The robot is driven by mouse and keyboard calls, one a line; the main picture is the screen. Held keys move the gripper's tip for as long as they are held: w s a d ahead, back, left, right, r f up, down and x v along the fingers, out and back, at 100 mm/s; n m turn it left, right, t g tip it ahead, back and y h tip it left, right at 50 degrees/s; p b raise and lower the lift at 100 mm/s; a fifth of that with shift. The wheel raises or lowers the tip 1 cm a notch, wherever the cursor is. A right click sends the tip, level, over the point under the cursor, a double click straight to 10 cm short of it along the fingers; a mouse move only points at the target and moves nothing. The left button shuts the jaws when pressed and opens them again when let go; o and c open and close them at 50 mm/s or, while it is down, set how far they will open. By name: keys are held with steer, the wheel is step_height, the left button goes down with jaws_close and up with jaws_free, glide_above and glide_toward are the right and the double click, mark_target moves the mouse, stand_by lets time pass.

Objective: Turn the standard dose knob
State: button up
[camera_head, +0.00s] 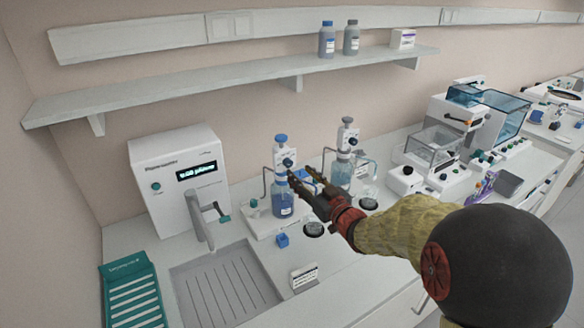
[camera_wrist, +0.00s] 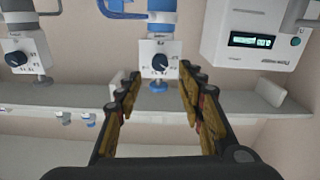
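Two bottle-top dispensers stand side by side on the bench: one with a blue bottle and blue cap (camera_head: 283,175), one with a grey cap (camera_head: 343,165). Each carries a white box with a round dark dose knob. The blue one's knob (camera_wrist: 160,62) is near the middle of the wrist view, and the grey one's knob (camera_wrist: 15,58) is at the left edge. I cannot read which is labelled standard dose. My gripper (camera_head: 304,177) is open and empty, its fingertips close to the blue dispenser. In the wrist view, its fingers point towards the blue dispenser's knob, apparently without touching it.
A white water purifier (camera_head: 180,185) with a lit display stands left, beside a sink (camera_head: 225,285) and a green rack (camera_head: 132,295). A wall shelf (camera_head: 230,78) runs above the dispensers. A small blue block (camera_head: 282,240) lies in front. Lab machines (camera_head: 440,155) stand right.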

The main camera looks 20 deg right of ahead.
mark_target(290, 164)
steer(key=b+x, duration=0.1)
steer(key=x, duration=0.5)
steer(key=shift+w, duration=0.1)
steer(key=shift+c, duration=1.1)
steer(key=c, duration=0.7)
jaws_close()
